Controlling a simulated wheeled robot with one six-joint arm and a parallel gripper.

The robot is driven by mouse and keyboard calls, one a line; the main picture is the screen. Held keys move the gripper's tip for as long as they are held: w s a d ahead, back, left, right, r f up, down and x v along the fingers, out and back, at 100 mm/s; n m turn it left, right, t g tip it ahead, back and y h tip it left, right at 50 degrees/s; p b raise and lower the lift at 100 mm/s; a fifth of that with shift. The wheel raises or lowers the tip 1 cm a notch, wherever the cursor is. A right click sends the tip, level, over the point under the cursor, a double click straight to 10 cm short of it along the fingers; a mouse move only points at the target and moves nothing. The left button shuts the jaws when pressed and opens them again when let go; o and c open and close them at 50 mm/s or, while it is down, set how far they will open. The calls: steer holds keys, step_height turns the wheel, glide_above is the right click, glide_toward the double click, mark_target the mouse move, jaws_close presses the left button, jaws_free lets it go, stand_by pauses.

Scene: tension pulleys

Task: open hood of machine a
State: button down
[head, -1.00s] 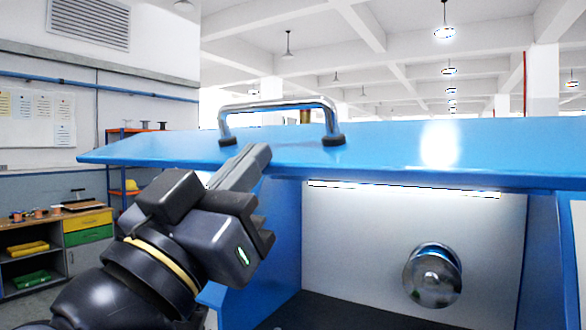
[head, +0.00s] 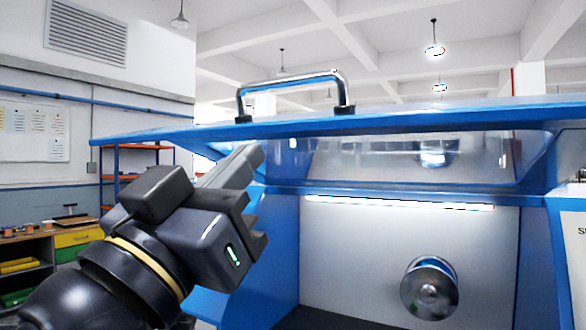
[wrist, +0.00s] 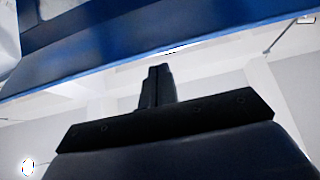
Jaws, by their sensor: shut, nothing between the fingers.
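The blue hood (head: 400,118) of the machine is partly raised in the head view. Its front edge is lifted clear of the blue body, and a transparent panel (head: 390,158) shows under it. The chrome handle (head: 292,80) stands on top of the hood. My gripper (head: 248,158) is shut and empty. Its fingertips are just under the hood's left part, below the handle; I cannot tell whether they touch. In the wrist view the shut fingers (wrist: 158,75) point toward the blue hood edge (wrist: 160,58).
The machine's open front shows a lit white back wall with a round metal pulley (head: 430,288) on it. A workbench (head: 50,240) and an orange shelf (head: 135,165) stand far left.

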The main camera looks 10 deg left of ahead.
steer(key=b+v, duration=0.1)
steer(key=v, duration=0.6)
steer(key=shift+w+b, duration=0.15)
steer(key=shift+b, duration=0.25)
steer(key=shift+f, duration=0.15)
